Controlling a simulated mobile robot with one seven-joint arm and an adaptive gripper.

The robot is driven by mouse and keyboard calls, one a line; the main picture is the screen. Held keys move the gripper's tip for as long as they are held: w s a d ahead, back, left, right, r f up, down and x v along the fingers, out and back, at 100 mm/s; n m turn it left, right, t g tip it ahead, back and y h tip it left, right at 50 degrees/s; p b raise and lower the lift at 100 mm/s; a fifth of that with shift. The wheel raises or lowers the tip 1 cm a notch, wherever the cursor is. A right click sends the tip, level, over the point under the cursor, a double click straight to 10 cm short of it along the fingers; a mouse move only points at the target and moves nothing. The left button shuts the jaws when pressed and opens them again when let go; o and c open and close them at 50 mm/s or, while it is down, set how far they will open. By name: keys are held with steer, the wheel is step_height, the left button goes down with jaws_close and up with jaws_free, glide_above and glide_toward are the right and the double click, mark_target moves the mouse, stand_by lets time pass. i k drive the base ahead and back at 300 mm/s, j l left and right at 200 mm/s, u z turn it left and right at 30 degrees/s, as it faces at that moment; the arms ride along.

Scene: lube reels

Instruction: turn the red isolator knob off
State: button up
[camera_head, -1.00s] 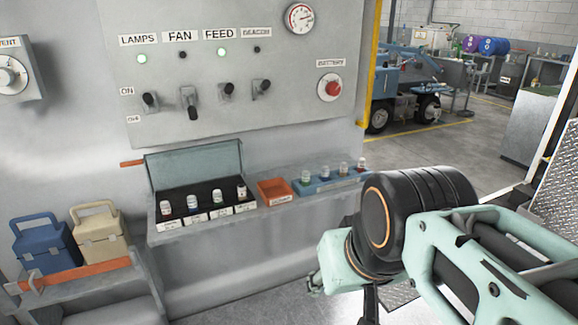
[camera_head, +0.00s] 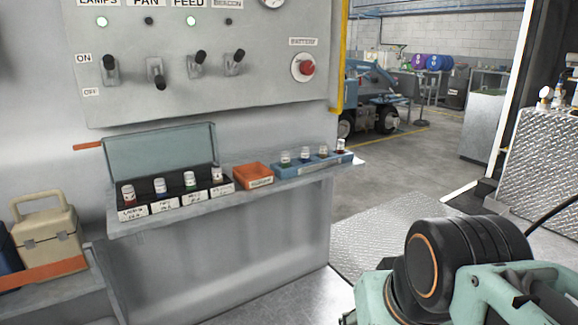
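The red isolator knob (camera_head: 307,68) sits on a round white plate under the BATTERY label, at the right end of the grey control panel (camera_head: 200,105). Its exact turn position is too small to read. My arm shows at the lower right, well below and to the right of the knob and apart from it. My gripper is outside the picture, so its fingers do not show.
Several black toggle switches (camera_head: 197,63) line the panel left of the knob. Below, a shelf (camera_head: 270,192) holds an open case (camera_head: 160,150), an orange tray (camera_head: 254,175) and a blue rack (camera_head: 312,168) with small bottles. The floor to the right is open.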

mark_target(307, 67)
steer(key=i+l+u, duration=0.1)
steer(key=l, duration=0.2)
steer(key=i+l+u, duration=0.1)
steer(key=i+l, duration=0.15)
steer(key=i+l+u, duration=0.1)
steer(key=l, duration=0.25)
steer(key=i+l+u, duration=0.1)
steer(key=l, duration=0.25)
steer(key=i+l+u, duration=0.1)
steer(key=l, duration=0.25)
steer(key=i, duration=0.1)
